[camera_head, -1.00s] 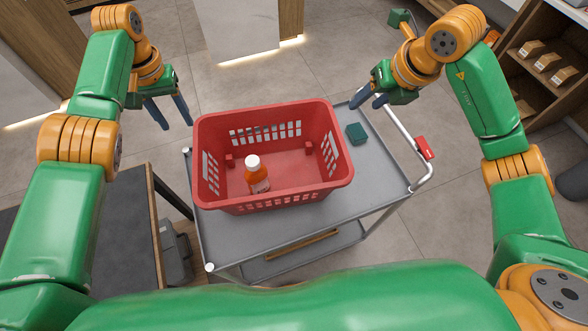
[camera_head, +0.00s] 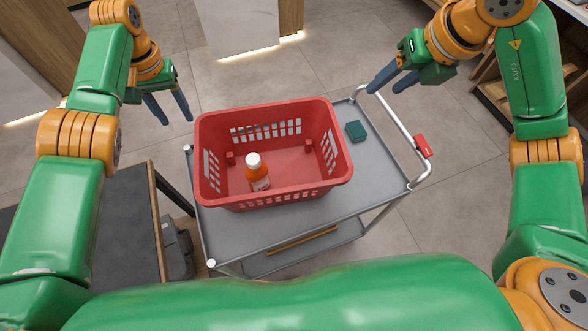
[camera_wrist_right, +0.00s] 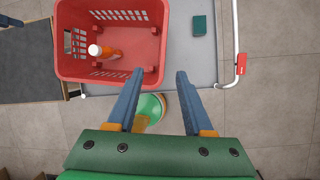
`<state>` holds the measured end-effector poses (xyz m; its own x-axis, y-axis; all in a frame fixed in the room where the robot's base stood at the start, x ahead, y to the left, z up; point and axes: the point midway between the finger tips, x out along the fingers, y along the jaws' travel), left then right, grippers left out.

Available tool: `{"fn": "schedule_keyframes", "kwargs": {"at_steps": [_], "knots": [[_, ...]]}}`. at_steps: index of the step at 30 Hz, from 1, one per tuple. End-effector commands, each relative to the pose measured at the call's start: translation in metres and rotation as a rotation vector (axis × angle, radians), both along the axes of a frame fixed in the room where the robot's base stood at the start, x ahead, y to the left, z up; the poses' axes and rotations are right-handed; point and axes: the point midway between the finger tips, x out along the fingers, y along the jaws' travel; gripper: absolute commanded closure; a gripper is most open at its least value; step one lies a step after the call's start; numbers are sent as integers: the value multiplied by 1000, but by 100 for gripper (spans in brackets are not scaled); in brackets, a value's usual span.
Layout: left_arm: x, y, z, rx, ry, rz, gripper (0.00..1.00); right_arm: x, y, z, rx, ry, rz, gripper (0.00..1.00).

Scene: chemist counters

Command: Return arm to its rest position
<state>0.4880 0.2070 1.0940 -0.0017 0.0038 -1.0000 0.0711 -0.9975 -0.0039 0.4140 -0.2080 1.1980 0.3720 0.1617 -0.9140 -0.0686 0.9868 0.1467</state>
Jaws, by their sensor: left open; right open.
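My right gripper (camera_head: 394,80) is open and empty, in the air past the back right corner of the grey cart. Its two blue fingers stand apart in the right wrist view (camera_wrist_right: 157,95). My left gripper (camera_head: 170,107) is open and empty, in the air to the left of the red basket. The red basket (camera_head: 274,198) stands on the cart (camera_head: 352,187). An orange bottle with a white cap (camera_head: 258,176) stands inside the basket; it also shows in the right wrist view (camera_wrist_right: 110,53). Neither gripper touches the basket or bottle.
A small dark green box (camera_head: 356,131) lies on the cart, right of the basket. The cart's handle (camera_head: 401,127) has a red part (camera_head: 424,146). A dark counter (camera_head: 122,230) stands at the left. Wooden shelves (camera_head: 490,90) are at the right behind my right arm. The floor beyond the cart is open.

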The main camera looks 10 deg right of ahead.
Motion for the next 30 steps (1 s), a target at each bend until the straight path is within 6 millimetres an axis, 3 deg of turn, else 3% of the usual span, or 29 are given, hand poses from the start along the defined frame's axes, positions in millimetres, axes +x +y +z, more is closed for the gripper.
{"fn": "schedule_keyframes", "kwargs": {"at_steps": [7,21,30], "knots": [[0,0,0,0,0,0,47,1,0,5,1,-2,-1,49],[0,0,0,0,0,0,47,1,0,67,0,-3,0,49],[0,0,0,0,0,0,47,0,0,70,0,0,0,49]]}}
